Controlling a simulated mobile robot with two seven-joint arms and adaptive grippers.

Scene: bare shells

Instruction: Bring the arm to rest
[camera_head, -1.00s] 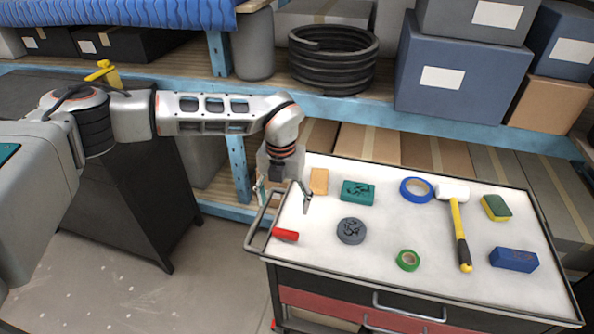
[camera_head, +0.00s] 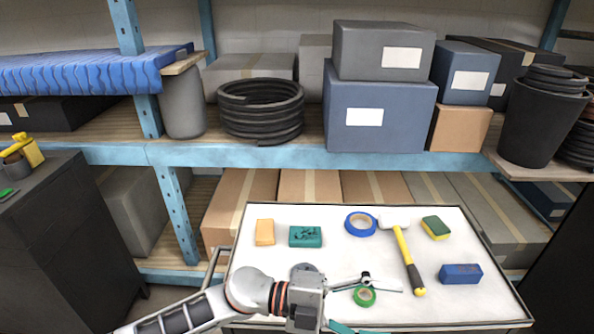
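My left arm comes in from the lower left, low over the white-topped tool cart (camera_head: 245,236). My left gripper (camera_head: 382,304) points right across the cart's near part. My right gripper is not in view.
The cart also holds a teal block (camera_head: 305,237), blue tape (camera_head: 360,224), a mallet (camera_head: 406,257), a sponge (camera_head: 435,228) and a blue block (camera_head: 460,273). My arm partly covers a grey disc. A loaded shelf (camera_head: 240,154) stands behind; a dark cabinet (camera_head: 65,250) is left.

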